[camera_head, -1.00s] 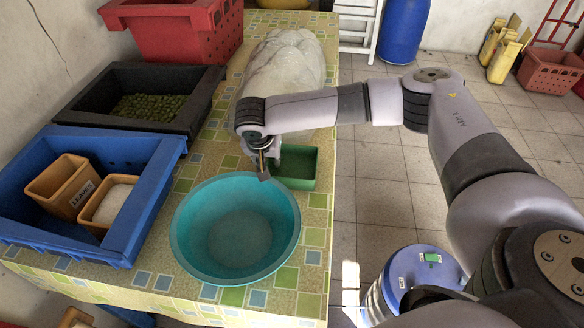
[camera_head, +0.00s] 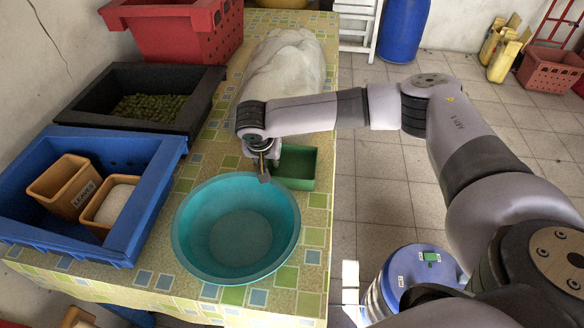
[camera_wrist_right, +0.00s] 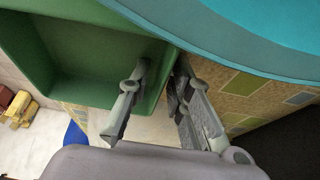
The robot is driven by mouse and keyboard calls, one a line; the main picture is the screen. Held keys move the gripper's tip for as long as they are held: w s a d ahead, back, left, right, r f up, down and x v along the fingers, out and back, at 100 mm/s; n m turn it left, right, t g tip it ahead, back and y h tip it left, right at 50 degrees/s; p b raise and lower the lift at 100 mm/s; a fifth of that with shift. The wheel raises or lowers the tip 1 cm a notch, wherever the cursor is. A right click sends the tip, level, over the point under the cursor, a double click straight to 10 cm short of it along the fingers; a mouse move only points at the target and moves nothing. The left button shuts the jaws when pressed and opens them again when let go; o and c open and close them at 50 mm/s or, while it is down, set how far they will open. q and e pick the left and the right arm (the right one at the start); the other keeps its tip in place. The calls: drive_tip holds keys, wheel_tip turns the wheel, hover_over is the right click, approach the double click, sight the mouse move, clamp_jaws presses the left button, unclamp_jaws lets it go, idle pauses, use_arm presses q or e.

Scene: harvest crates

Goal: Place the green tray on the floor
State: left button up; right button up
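The green tray (camera_head: 293,184) sits on the patterned table near its right edge, just behind the turquoise basin. It looks empty, and my right arm hides part of its left side. My right gripper (camera_head: 264,172) points down at the tray's left side. In the right wrist view, the gripper (camera_wrist_right: 162,80) has its fingers apart, one inside the green tray (camera_wrist_right: 75,35) and one outside it, with the tray wall between them. A gap shows between the inner finger and the wall. My left gripper is not in view. The tiled floor (camera_head: 385,205) lies right of the table.
The turquoise basin (camera_head: 235,190) stands close to the tray. A white sack (camera_head: 285,65) lies behind it. Blue (camera_head: 150,190), black (camera_head: 75,105) and red (camera_head: 165,25) crates line the left. A blue-lidded drum (camera_head: 420,265) stands on the floor, with clear tiles beyond it.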

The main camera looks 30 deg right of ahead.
clamp_jaws()
idle(0.5)
